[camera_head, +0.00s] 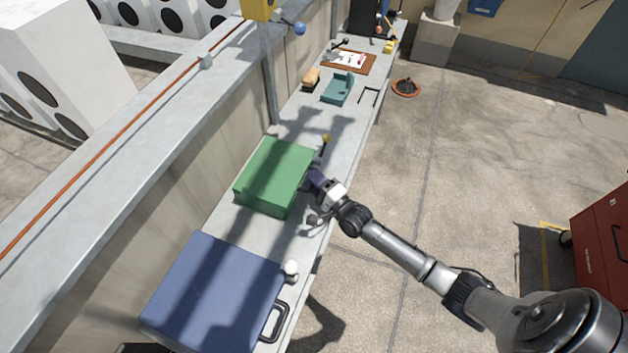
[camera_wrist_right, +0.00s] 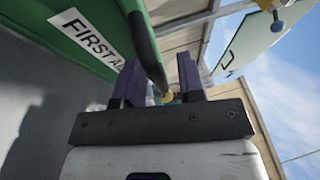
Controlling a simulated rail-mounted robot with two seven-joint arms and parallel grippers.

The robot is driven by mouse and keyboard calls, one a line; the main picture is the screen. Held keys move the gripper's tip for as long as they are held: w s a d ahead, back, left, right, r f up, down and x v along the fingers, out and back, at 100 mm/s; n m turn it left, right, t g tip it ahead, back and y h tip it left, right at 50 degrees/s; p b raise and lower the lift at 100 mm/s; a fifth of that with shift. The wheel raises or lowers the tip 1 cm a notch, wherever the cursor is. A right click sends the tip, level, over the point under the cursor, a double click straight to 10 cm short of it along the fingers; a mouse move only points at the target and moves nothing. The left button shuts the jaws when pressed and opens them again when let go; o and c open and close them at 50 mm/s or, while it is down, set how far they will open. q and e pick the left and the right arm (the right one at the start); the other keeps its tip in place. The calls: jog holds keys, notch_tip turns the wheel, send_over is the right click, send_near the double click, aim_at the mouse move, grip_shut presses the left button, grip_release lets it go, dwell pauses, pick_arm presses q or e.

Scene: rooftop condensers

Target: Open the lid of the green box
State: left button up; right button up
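The green box (camera_head: 277,176) sits shut on the long grey ledge, between the blue case and the far items. My right gripper (camera_head: 311,182) is at the right side of the box, close to its front edge. In the right wrist view the green box (camera_wrist_right: 45,38) fills the upper left, with a white label starting "FIRST". The two dark fingers of my right gripper (camera_wrist_right: 160,82) are apart. My left gripper is not in view.
A blue case (camera_head: 215,290) with a dark handle lies nearer on the ledge. A small yellow-topped lever (camera_head: 326,139) stands just beyond the box. A teal holder (camera_head: 338,89) and a brown clipboard (camera_head: 349,61) lie farther along. The concrete floor to the right is mostly clear.

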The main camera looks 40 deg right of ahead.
grip_shut()
dwell(0.4)
